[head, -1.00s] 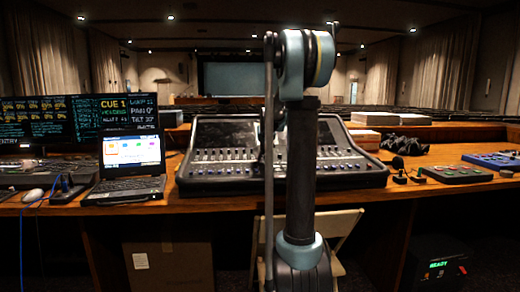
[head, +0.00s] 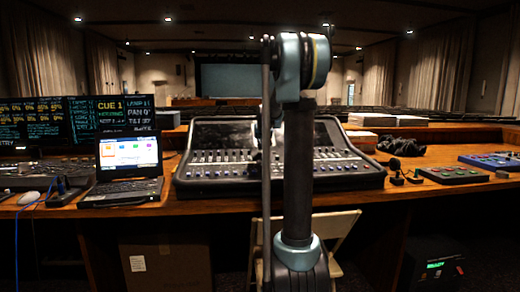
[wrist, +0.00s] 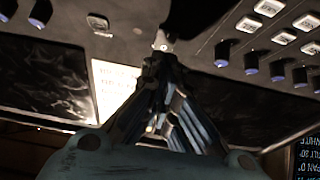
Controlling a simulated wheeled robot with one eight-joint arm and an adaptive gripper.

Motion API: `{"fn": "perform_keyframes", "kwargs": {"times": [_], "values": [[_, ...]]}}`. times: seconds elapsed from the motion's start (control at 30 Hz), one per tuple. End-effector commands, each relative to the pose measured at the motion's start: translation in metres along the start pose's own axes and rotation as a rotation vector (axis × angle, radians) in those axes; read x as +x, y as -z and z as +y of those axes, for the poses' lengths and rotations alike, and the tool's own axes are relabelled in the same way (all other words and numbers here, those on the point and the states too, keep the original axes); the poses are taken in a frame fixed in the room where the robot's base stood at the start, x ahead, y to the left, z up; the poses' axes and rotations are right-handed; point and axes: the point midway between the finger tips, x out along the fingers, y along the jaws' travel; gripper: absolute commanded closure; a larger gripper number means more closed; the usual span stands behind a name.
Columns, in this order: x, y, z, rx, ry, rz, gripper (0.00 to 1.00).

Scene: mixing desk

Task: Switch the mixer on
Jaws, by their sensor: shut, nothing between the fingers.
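The mixer (head: 200,185) is a wide, dark console on the wooden desk, with rows of knobs and faders and dark panels behind them. My upright arm covers its middle in the head view, and my gripper is hidden there. In the wrist view, my gripper (wrist: 162,52) is shut and empty, its fingers pointing at the mixer's grey panel (wrist: 205,65). A small pale piece (wrist: 163,42) shows at the fingertips; I cannot tell whether it is a switch or whether they touch. A bright white patch with faint lettering (wrist: 112,82) lies beside the fingers.
An open laptop (head: 130,155) and a mouse (head: 28,198) are left of the mixer. Paper stacks (head: 372,119), a dark crumpled item (head: 402,146) and a control box with coloured buttons (head: 452,174) are to the right. A chair (head: 335,228) stands in front of the desk.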

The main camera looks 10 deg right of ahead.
Motion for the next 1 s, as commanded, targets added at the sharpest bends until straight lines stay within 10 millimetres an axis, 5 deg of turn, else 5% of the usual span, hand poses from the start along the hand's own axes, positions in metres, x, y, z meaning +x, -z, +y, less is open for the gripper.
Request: {"fn": "perform_keyframes", "kwargs": {"times": [0.2, 0.7, 1.0], "values": [[-0.028, 0.018, 0.000, 0.000, 0.000, -0.001, 1.00], [-0.097, 0.004, -0.002, -0.002, 0.002, -0.001, 1.00], [-0.119, 0.000, -0.002, -0.002, 0.002, -0.001, 1.00]]}}
